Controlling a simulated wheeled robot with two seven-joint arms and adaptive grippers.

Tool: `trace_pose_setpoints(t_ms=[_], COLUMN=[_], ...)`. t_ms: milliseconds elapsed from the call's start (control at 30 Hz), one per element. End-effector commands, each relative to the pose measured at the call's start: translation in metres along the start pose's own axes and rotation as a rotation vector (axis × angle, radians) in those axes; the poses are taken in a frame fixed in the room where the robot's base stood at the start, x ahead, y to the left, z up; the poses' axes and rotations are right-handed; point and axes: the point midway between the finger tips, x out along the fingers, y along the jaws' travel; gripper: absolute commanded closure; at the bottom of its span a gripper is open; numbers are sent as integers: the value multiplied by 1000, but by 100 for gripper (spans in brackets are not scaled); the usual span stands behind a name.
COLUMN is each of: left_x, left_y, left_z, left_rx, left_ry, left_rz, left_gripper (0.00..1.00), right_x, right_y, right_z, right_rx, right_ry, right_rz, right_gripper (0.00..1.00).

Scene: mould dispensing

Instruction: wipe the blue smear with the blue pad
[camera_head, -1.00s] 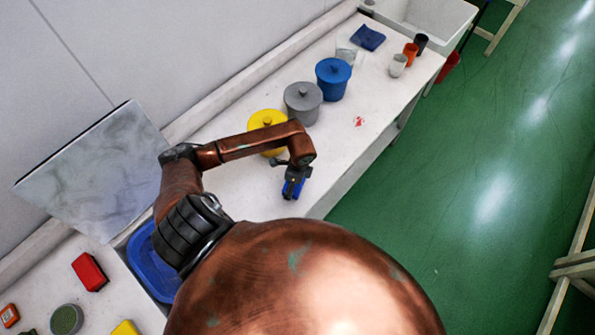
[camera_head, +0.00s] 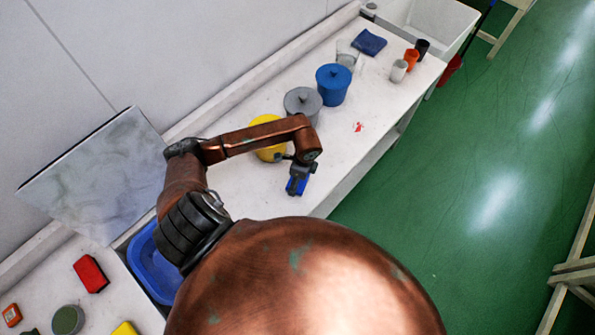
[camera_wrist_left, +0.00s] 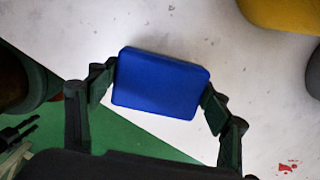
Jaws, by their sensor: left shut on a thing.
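My left gripper (camera_head: 298,178) is shut on the blue pad (camera_head: 297,187), over the table near its front edge. In the left wrist view the blue pad (camera_wrist_left: 160,83) sits between the two fingers of the left gripper (camera_wrist_left: 157,92), with the pale tabletop behind it. I cannot tell whether the pad touches the table. No blue smear shows in either view; the pad and the arm hide part of the tabletop. A red smear (camera_head: 358,127) lies on the table further right; it also shows in the left wrist view (camera_wrist_left: 288,166).
A yellow pot (camera_head: 268,153), a grey pot (camera_head: 302,104) and a blue pot (camera_head: 333,85) stand in a row behind the pad. A blue tub (camera_head: 152,262) and a red block (camera_head: 90,274) are at left.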

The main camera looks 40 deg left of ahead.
Motion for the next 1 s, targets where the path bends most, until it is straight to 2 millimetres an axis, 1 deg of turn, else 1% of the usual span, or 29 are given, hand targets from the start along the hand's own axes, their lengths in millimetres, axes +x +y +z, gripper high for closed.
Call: trace_pose_setpoints(t_ms=[33, 100, 167, 267, 433, 533, 667, 1000], left_x=[-8, -15, -20, -30, -42, -45, -44, -44], left_y=[-1, -1, -2, -2, -4, -4, -4, -4], left_z=[0, 0, 0, -1, -2, -3, -3, -3], left_rx=[1, 3, 5, 9, 14, 17, 17, 17], left_ry=[1, 0, 0, 0, 1, 1, 1, 1], left_rz=[-2, -2, -2, -3, -4, -4, -4, -3], left_gripper=[51, 51, 51, 51, 51, 51, 51, 51], right_x=[-7, -12, -16, -22, -30, -32, -31, -31], right_y=[0, 0, 0, 2, 3, 4, 4, 3], right_z=[6, 12, 13, 8, -7, -11, -11, -4], right_rx=[2, 3, 3, 2, -2, -2, -2, -1], right_ry=[-9, -17, -18, -14, 4, 10, 10, 1], right_rz=[0, 0, 0, 1, 2, 3, 3, 2], right_gripper=[60, 60, 60, 60, 60, 60, 60, 60])
